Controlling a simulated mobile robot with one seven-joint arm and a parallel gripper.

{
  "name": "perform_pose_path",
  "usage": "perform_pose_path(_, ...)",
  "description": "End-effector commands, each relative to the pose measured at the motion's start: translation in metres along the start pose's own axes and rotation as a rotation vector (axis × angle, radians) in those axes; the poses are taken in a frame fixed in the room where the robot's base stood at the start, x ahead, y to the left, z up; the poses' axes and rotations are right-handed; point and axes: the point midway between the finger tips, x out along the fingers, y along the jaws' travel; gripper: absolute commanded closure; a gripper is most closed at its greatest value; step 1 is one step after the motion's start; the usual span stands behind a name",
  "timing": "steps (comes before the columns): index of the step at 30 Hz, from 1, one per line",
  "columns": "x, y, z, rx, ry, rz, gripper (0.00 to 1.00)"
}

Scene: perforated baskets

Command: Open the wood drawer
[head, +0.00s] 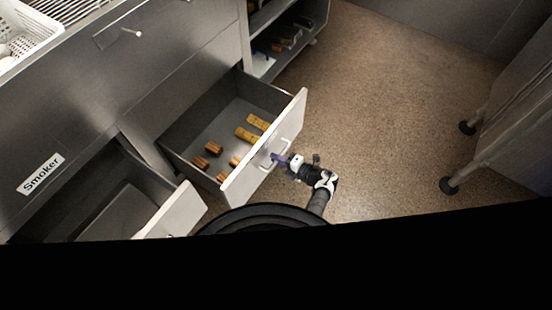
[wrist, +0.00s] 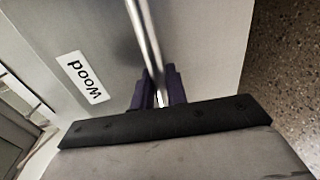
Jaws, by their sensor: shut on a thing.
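The wood drawer (head: 265,151) is pulled out from the cabinet in the head view, with several brown and yellow wood pieces (head: 246,134) lying inside. In the wrist view its pale front (wrist: 205,50) carries a label reading "Wood" (wrist: 85,80), seen upside down. A metal bar handle (wrist: 143,38) runs along that front. My gripper (wrist: 158,88) has its purple fingers on both sides of the bar and is shut on it. In the head view my gripper (head: 279,159) is at the outer side of the drawer front, and the fingertips are small there.
Another drawer (head: 185,210) stands open at the lower left, beside the "Smoker" label (head: 41,174). A shelf unit (head: 290,40) stands at the back. A wheeled metal cart or table (head: 515,125) is at the right. The brown floor (head: 400,90) between is clear.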

Motion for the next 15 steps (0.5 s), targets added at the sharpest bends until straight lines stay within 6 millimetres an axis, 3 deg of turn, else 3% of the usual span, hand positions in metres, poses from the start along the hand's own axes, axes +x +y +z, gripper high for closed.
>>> perform_pose_path(3, 0.0001, 0.0001, 0.0003, -0.001, 0.0, -0.001, 1.0)
perform_pose_path(4, 0.0001, 0.0001, 0.0003, -0.001, 0.0, -0.001, 0.83)
perform_pose_path(8, 0.0001, 0.0002, 0.0004, -0.001, 0.0, 0.0, 0.68)
perform_pose_path(15, 0.0, 0.0002, 0.0004, -0.001, -0.001, 0.0, 0.68)
